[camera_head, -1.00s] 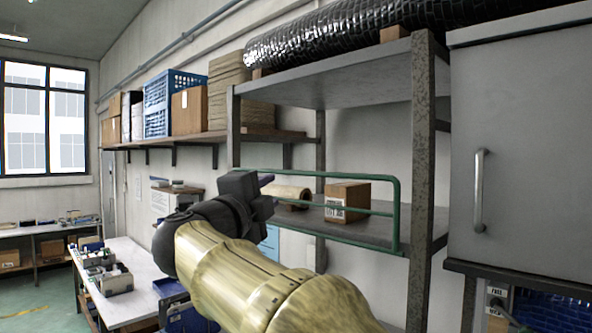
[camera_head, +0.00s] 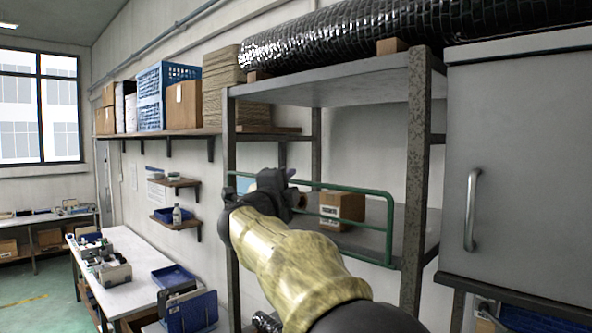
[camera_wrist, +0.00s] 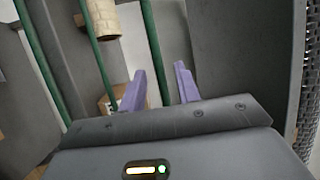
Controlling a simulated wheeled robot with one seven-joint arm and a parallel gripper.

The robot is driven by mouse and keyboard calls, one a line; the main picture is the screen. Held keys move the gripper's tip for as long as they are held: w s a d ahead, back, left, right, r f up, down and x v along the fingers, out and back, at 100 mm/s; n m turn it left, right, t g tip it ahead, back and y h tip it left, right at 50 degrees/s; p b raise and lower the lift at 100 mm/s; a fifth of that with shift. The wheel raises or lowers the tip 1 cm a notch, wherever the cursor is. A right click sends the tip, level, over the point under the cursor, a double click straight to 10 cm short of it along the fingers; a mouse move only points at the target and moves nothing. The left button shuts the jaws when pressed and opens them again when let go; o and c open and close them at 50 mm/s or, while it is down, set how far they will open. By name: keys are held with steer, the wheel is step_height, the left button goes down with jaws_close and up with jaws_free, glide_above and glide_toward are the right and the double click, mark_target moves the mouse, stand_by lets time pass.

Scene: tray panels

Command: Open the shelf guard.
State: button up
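The shelf guard (camera_head: 372,192) is a green tube frame with horizontal rails. It stands upright across the front of the middle shelf, in the closed-looking position. My gripper (camera_head: 296,184) is in front of its left half and hides part of the rails. In the wrist view my gripper (camera_wrist: 160,86) has its two purple fingers apart. A green rail of the guard (camera_wrist: 152,42) runs down between the fingertips there; I cannot tell whether it touches either finger. Other guard bars (camera_wrist: 97,55) pass to the left of the fingers.
A cardboard box (camera_head: 342,207) sits on the shelf behind the guard. A beige roll (camera_wrist: 113,18) shows in the wrist view. A grey cabinet (camera_head: 515,165) stands close at the right. Shelf posts (camera_head: 416,185) flank the opening. A workbench (camera_head: 138,278) stands at lower left.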

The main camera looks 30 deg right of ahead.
steer(key=p+x, duration=0.1)
steer(key=x, duration=0.3)
jaws_close()
